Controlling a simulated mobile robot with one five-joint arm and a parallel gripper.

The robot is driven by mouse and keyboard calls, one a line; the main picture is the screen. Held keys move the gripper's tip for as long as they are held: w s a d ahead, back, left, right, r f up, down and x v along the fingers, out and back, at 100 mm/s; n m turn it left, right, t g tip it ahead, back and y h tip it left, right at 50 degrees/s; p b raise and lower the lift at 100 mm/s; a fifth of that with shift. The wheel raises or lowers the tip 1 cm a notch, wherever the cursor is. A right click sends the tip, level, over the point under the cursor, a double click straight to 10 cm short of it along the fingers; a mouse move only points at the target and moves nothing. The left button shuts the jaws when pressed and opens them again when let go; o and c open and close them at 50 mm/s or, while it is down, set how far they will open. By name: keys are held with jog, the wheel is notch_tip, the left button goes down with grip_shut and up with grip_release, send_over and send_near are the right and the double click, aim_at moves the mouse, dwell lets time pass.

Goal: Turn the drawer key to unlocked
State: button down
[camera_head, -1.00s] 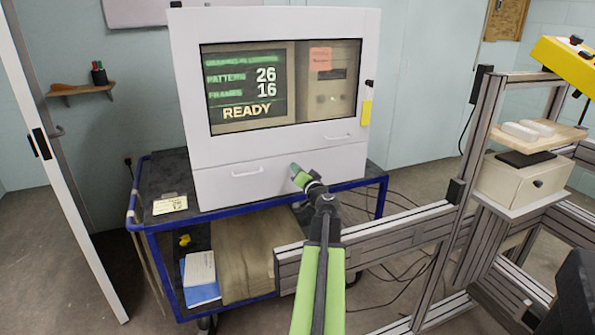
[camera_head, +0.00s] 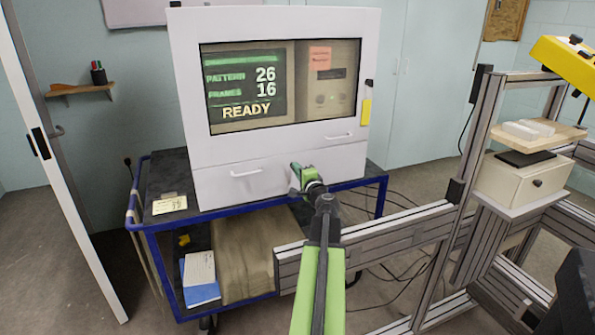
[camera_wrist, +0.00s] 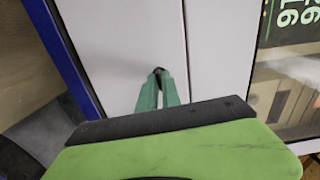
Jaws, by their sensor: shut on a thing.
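The drawer key (camera_wrist: 158,71) shows as a small dark piece at the fingertips in the wrist view, mostly hidden by them. It sits at the white drawer front (camera_head: 225,182) low on the white cabinet. My gripper (camera_head: 296,172) is at that drawer front, right of the drawer handle (camera_head: 246,173). In the wrist view my gripper (camera_wrist: 158,80) has its green fingers closed together on the key. Whether the key stands at locked or unlocked cannot be told.
The cabinet's window shows a screen (camera_head: 245,88) reading READY. The cabinet stands on a blue cart (camera_head: 150,228). A metal frame (camera_head: 480,150) with a beige box (camera_head: 525,180) stands to the right. A yellow device (camera_head: 565,60) is above it.

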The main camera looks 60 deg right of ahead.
jog(key=shift+m, duration=0.5)
jog(key=c, duration=1.6)
grip_release()
